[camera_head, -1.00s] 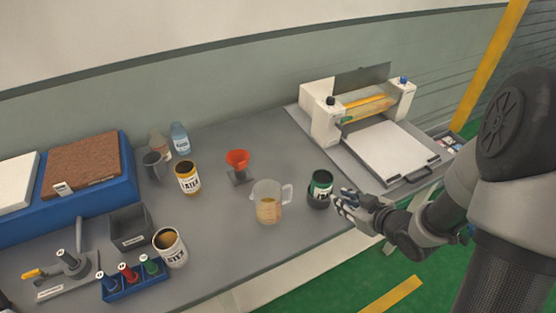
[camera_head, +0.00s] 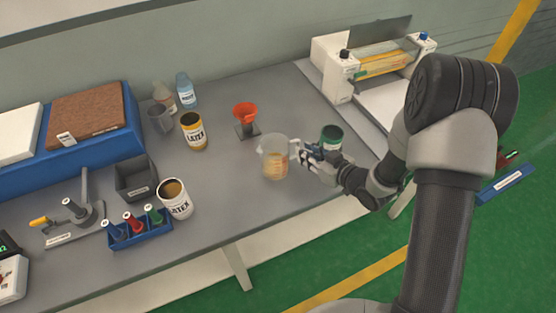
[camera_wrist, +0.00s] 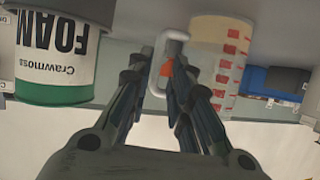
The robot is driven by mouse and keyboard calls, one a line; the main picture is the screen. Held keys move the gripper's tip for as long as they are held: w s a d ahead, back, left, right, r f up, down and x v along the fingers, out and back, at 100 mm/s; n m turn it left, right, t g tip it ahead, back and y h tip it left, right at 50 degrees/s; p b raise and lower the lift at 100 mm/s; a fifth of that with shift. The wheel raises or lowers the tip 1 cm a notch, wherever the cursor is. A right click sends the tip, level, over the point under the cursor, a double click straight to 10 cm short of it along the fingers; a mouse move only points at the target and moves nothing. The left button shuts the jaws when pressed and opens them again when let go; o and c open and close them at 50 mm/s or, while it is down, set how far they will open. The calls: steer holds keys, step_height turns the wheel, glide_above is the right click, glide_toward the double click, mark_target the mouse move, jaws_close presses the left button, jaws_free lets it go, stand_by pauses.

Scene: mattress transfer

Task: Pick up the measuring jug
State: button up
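The measuring jug (camera_head: 274,165) is clear, with amber liquid low inside, and stands upright on the grey bench. In the wrist view the jug (camera_wrist: 218,70) shows red scale marks at upper right, with its pale handle (camera_wrist: 157,82) between my fingers. My gripper (camera_head: 308,154) is at the jug's handle side, on the right. In the wrist view my gripper (camera_wrist: 161,62) is partly open around the handle, with a gap showing between the fingertips. I cannot tell whether either finger touches the handle.
A green-and-white foam can (camera_wrist: 60,55) stands close beside my gripper; it also shows in the head view (camera_head: 331,137). The bench front before the jug is clear.

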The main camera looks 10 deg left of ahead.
steer(key=b+x, duration=0.1)
steer(key=x, duration=0.4)
steer(key=shift+d+f+b, duration=0.15)
steer(key=shift+f+b, duration=0.05)
steer(key=shift+b, duration=0.2)
steer(key=shift+w+a, duration=0.2)
steer(key=shift+w, duration=0.05)
jaws_close()
